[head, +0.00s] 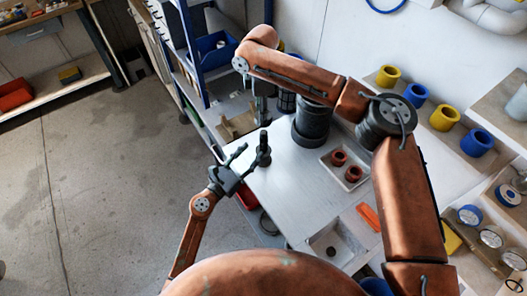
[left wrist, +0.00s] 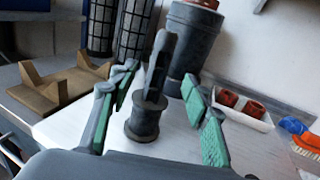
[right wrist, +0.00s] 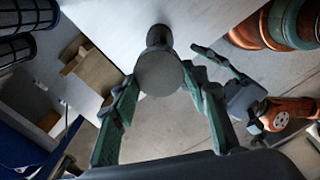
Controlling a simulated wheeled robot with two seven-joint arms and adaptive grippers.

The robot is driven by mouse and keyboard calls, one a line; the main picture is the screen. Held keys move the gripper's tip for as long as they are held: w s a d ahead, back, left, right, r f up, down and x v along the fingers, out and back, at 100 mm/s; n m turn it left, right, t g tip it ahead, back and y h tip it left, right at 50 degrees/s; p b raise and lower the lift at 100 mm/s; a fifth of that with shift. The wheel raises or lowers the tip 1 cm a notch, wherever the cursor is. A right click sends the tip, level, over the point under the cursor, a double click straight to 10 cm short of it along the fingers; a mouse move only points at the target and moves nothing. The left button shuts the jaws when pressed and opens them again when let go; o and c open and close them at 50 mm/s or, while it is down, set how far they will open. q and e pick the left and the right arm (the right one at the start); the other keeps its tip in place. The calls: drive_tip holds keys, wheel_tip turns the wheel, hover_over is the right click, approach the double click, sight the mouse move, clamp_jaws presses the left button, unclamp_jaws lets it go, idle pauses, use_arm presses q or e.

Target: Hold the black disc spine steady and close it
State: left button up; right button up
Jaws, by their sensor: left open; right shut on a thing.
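A dark upright spine (head: 263,155) with a wide round foot stands at the left edge of the pale table (head: 303,190). In the left wrist view the spine (left wrist: 148,115) shows a collar and a narrow upper part, between and beyond the green-padded fingers. My left gripper (head: 242,160) is open, with its fingertips close to the spine. In the right wrist view a dark round face (right wrist: 160,72) sits between the fingertips of my right gripper (right wrist: 160,85), which is shut on it. I cannot tell whether this face is part of the spine.
A large dark cylinder (head: 311,125) stands behind the spine. A white tray (left wrist: 245,120) with two red-brown rings lies to the right. A brown notched stand (left wrist: 55,92) is at the left. Blue shelving (head: 190,50) borders the table's far left.

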sight(261, 143)
use_arm(q)
drive_tip(key=x, duration=0.8)
drive_tip(key=shift+d, duration=0.1)
drive_tip(key=shift+c, duration=0.2)
clamp_jaws()
idle(0.4)
